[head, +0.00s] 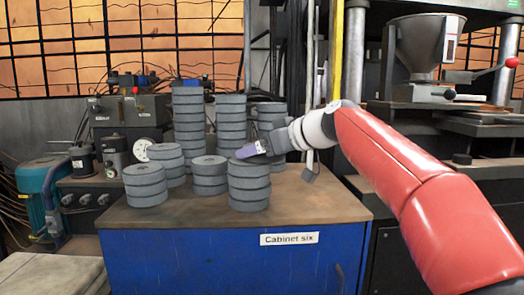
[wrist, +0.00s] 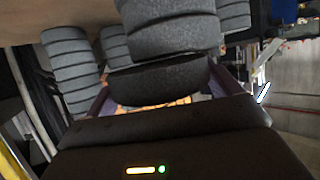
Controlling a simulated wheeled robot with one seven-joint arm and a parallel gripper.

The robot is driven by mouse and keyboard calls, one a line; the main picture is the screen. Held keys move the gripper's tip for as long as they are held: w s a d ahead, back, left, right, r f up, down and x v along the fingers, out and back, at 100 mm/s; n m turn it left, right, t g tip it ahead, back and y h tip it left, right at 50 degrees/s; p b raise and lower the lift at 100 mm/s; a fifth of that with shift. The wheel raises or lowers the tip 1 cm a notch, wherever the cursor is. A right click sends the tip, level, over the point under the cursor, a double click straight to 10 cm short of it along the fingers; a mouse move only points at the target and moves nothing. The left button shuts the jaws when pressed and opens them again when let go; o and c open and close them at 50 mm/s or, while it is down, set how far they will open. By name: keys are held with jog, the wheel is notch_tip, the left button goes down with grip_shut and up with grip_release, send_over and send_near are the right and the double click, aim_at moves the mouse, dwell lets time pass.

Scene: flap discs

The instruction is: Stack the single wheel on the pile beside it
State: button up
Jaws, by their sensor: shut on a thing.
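My gripper (head: 258,151) reaches in from the right, its purple fingers low over the front right pile. It is shut on a dark grey wheel (head: 248,168). In the wrist view, this wheel (wrist: 155,84) sits between the two fingers. The pile (head: 249,194) of grey wheels is directly under the held wheel and roughly in line with it. I see no clear gap between them, but cannot tell whether the wheel's weight rests on the pile. The pile also shows in the wrist view (wrist: 172,36), where the picture is turned over.
A short pile (head: 209,178) stands close on the left, with another pile (head: 145,187) farther left. Tall piles (head: 189,120) stand behind. All are on the brown top of the blue cabinet (head: 185,262). The cabinet top is clear at the front right.

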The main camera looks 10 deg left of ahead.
jog(key=shift+f, duration=0.15)
jog(key=o, duration=1.2)
jog(key=shift+r, duration=0.35)
jog(key=b+v, duration=0.1)
jog(key=v, duration=1.1)
jog(key=shift+f+b, duration=0.2)
jog(key=shift+b, duration=0.1)
jog(key=shift+s, duration=0.1)
jog(key=s+d+f+m+h, duration=0.4)
jog(key=s+d+f, duration=0.2)
jog(key=f, duration=0.6)
jog(key=s+d+f+m+h, duration=0.4)
jog(key=s+d+f, duration=0.3)
jog(key=s+f, duration=0.4)
jog(key=s+d+f+m+h, duration=0.3)
jog(key=s+d+f, duration=0.4)
jog(key=f, duration=0.6)
jog(key=s+m, duration=0.1)
jog(key=s, duration=0.1)
jog(key=shift+s+g+h, duration=0.25)
jog(key=shift+g+h, duration=0.15)
